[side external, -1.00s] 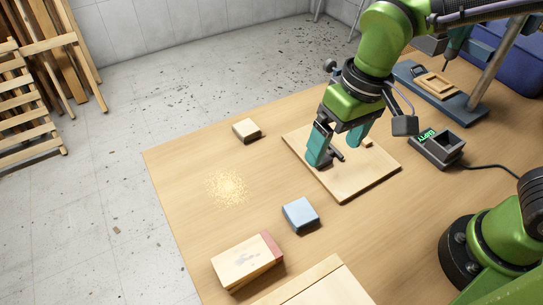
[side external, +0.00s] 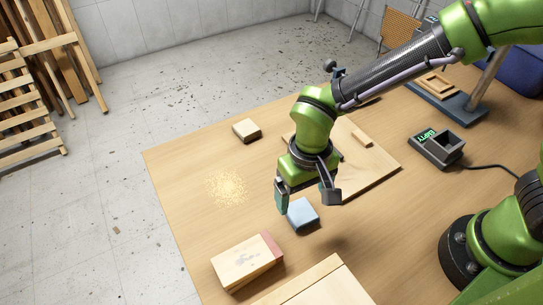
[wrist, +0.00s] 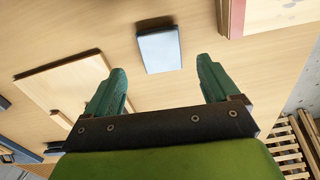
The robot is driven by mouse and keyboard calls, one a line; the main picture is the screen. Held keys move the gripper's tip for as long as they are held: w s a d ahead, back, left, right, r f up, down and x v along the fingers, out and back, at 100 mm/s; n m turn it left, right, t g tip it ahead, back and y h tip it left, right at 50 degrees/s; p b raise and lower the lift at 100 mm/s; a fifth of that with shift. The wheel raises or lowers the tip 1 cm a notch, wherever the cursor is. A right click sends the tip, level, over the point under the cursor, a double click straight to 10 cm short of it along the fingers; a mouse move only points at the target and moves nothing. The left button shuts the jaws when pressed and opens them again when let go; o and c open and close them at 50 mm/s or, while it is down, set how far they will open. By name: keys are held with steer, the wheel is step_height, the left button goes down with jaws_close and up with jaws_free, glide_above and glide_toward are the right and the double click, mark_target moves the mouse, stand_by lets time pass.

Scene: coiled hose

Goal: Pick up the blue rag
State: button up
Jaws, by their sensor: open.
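The blue rag (side external: 303,217) is a small, light blue folded pad lying flat on the wooden table. In the wrist view it (wrist: 160,48) shows just beyond and between my fingertips. My gripper (wrist: 161,72) is open and empty, with its two teal fingers spread wider than the rag. In the side view my gripper (side external: 284,196) hangs above and beside the rag, pointing down. It partly covers the rag's far edge. One finger is hard to make out there.
A wooden block with a red end (side external: 247,262) lies near the rag, towards the front. A small pale block (side external: 246,130) is farther back. A wooden board (side external: 372,172) lies to the right, and a pile of sawdust (side external: 228,187) to the left. A dark device (side external: 437,148) stands farther right.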

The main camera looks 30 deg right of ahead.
mark_target(301, 211)
steer(key=shift+f, duration=2.8)
steer(key=shift+c, duration=0.4)
steer(key=c, duration=1.1)
steer(key=shift+o, duration=0.2)
steer(key=shift+r, duration=0.1)
step_height(301, 211, up, 10)
